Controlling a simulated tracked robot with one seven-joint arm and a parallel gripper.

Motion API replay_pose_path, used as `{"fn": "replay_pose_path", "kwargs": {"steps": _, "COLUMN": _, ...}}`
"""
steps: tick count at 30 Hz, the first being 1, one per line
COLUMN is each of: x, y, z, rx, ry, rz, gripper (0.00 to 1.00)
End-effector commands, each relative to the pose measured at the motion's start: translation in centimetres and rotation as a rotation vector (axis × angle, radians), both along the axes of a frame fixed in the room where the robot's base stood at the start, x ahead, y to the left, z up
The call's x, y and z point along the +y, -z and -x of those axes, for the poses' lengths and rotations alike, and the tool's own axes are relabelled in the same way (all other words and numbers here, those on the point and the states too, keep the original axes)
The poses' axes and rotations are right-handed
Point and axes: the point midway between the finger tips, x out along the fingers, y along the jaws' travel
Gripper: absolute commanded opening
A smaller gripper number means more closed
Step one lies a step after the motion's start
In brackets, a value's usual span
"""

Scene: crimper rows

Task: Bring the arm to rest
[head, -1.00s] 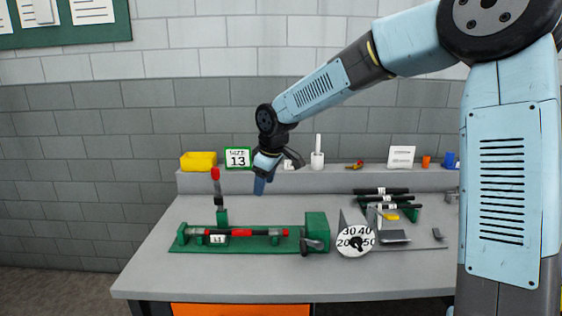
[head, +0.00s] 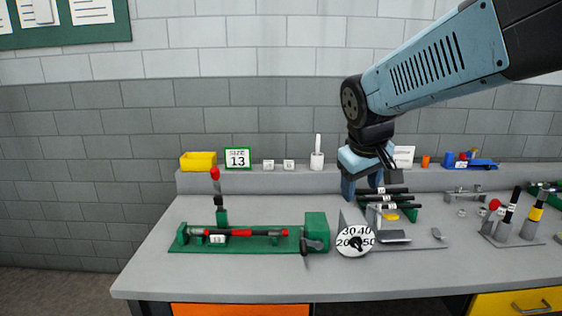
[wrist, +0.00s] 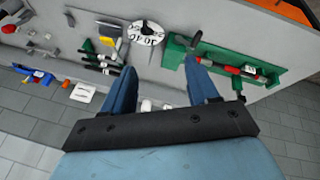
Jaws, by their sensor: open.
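My gripper (head: 362,184) hangs in the head view at the back of the bench, in front of the shelf and near the rack of black rods (head: 380,191). In the wrist view its two blue fingers (wrist: 163,85) are spread apart with nothing between them. My arm reaches in from the upper right, still bent and raised over the bench. The fingertips partly overlap the rods in the head view, and I cannot tell how close they are.
A green fixture (head: 316,228) with a red and black rod lies at the front left. A round dial (head: 355,241) stands right of it. A yellow bin (head: 198,161) and a size 13 sign (head: 237,158) are on the shelf. Upright tools (head: 515,205) stand at right.

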Motion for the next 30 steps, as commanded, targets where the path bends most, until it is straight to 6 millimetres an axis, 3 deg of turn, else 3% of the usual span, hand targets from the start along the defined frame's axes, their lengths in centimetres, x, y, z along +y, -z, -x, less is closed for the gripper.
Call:
{"fn": "replay_pose_path", "kwargs": {"steps": 9, "x": -4.8, "y": -0.5, "z": 8.0, "rx": -0.072, "ry": 0.222, "rz": -0.164, "gripper": 0.59}}
{"fn": "replay_pose_path", "kwargs": {"steps": 15, "x": -6.4, "y": 0.1, "z": 11.2, "rx": -0.094, "ry": 0.305, "rz": -0.259, "gripper": 0.59}}
{"fn": "replay_pose_path", "kwargs": {"steps": 20, "x": -6.8, "y": 0.4, "z": 12.1, "rx": -0.098, "ry": 0.331, "rz": -0.291, "gripper": 0.59}}
{"fn": "replay_pose_path", "kwargs": {"steps": 30, "x": -6.8, "y": 0.4, "z": 12.1, "rx": -0.098, "ry": 0.332, "rz": -0.292, "gripper": 0.59}}
